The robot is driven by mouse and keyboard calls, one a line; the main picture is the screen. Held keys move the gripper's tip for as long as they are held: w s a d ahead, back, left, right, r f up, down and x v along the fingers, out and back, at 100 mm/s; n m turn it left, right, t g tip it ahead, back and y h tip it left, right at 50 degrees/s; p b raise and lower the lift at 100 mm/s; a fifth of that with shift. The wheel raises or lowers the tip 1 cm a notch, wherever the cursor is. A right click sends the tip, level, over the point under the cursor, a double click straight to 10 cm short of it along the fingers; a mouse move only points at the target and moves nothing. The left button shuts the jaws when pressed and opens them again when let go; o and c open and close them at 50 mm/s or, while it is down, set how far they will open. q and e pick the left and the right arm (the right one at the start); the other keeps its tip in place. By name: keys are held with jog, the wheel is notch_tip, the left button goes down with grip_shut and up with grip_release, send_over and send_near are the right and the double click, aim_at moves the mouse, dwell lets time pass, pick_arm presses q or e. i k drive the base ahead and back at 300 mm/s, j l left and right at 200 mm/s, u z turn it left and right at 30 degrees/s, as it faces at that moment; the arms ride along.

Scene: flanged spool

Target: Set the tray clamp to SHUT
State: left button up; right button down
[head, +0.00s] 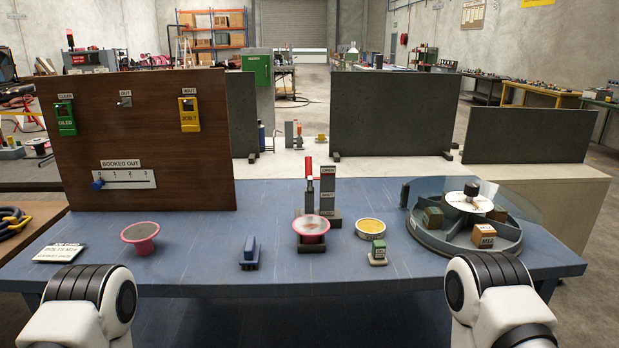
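The tray clamp (309,183) stands near the middle of the blue table, with its red-tipped lever upright. A grey plate (328,185) beside it carries labels; the top one reads OPEN, level with the lever's upper part, and the lower ones are too small to read surely. In front, a pink flanged spool (311,229) sits in a small dark tray (312,248). Only white and black links of my two arms show at the bottom left and bottom right. Neither gripper is in view.
A second pink spool (140,236) stands at left. A blue block (250,253), a yellow-topped dish (370,228) and a green block (378,253) flank the tray. A round carousel (448,243) with boxes is at right. A brown board (150,150) stands back left. The front strip is mostly clear.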

aim_at(308, 160)
jog(key=i+l+u, duration=0.15)
jog(key=l+u, duration=0.2)
jog(key=l, duration=0.25)
jog(key=l+u, duration=0.4)
jog(key=l, duration=0.2)
jog(key=l+u, duration=0.35)
jog(key=l, duration=0.25)
